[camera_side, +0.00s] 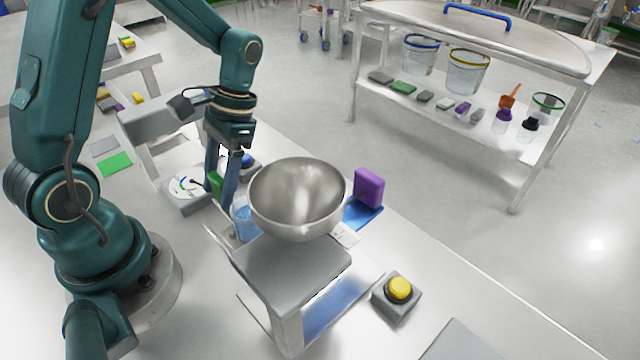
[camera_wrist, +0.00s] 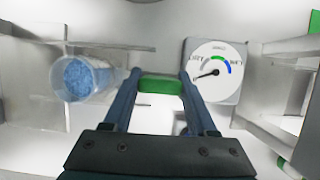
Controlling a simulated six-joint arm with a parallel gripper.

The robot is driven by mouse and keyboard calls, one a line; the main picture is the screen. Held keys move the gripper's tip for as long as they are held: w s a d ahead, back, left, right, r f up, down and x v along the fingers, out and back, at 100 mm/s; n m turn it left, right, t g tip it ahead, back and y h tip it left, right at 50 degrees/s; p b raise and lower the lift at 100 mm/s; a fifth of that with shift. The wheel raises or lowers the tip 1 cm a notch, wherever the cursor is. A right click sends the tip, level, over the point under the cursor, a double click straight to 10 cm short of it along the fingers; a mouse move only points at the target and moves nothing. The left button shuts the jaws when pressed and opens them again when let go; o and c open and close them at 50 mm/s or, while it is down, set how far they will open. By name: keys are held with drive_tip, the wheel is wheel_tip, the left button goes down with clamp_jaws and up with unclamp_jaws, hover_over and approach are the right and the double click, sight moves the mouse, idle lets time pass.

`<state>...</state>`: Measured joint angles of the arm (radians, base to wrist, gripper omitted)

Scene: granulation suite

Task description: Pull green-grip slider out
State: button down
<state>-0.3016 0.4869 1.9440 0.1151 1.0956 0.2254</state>
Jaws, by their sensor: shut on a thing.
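The slider's green grip (camera_wrist: 160,85) lies between the two fingers of my gripper (camera_wrist: 158,78) in the wrist view. My gripper is shut on it. In the side view my gripper (camera_side: 222,190) points down behind the steel bowl, and a bit of the green grip (camera_side: 215,182) shows between its fingers. The rest of the slider is hard to make out in both views.
A clear cup of blue granules (camera_wrist: 85,78) is left of the grip, and a dial gauge (camera_wrist: 212,72) is right of it. A steel bowl (camera_side: 297,195) sits above a grey stand (camera_side: 292,265). A purple block (camera_side: 369,187) and a yellow button (camera_side: 398,289) stand to the right.

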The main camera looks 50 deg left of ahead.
drive_tip(key=shift+w+a, duration=0.1)
drive_tip(key=shift+a, duration=0.25)
drive_tip(key=shift+c, duration=1.2)
unclamp_jaws()
drive_tip(key=shift+o, duration=0.2)
drive_tip(key=shift+d, duration=0.1)
drive_tip(key=shift+v, duration=2.6)
